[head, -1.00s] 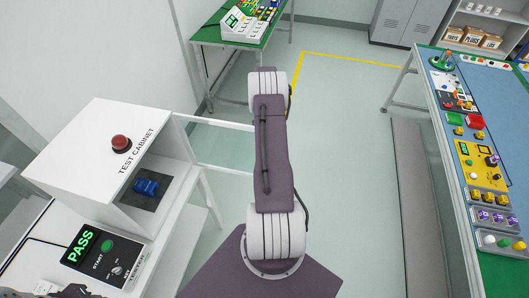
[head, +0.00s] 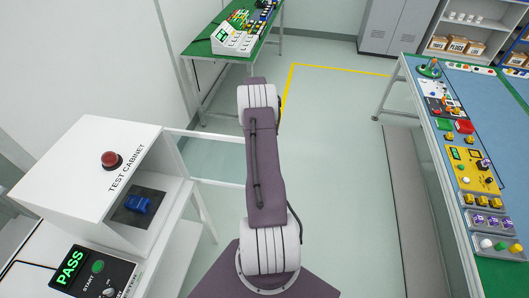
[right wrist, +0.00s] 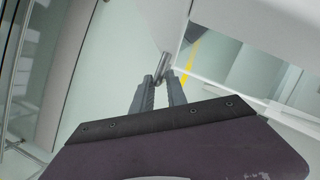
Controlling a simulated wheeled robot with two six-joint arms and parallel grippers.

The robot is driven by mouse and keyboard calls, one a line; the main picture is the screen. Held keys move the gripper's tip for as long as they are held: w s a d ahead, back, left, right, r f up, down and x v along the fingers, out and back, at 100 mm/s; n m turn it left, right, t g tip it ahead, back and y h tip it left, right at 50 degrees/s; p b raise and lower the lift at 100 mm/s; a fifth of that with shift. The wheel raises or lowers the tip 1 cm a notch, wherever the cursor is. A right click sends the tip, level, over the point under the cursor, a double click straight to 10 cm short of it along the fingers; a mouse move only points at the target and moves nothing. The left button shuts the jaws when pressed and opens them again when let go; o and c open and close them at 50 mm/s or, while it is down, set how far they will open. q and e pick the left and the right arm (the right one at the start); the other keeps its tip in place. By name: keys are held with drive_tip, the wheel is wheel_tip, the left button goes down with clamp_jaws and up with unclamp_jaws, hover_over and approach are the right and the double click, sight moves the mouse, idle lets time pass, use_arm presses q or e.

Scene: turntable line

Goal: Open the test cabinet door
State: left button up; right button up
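The white test cabinet (head: 75,160) stands at the left in the head view, with a red button (head: 109,158) on top. Its front looks open there, and a blue part (head: 137,204) sits inside on a dark pad. I cannot make out a door panel in the head view. In the right wrist view, the fingertips of my right gripper (right wrist: 161,80) are at a short metal bar (right wrist: 163,66), beside a white panel edge. Whether they are closed on the bar is unclear. My left gripper is not in view.
A tester box (head: 90,272) showing PASS is at the lower left. A blue-topped bench (head: 482,100) with parts runs along the right. A green table (head: 212,40) stands at the back. The pale floor between is clear, with a yellow line (head: 330,68).

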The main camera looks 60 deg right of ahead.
drive_tip(key=v, duration=0.7)
drive_tip(key=shift+r+b, duration=0.15)
drive_tip(key=shift+b, duration=0.3)
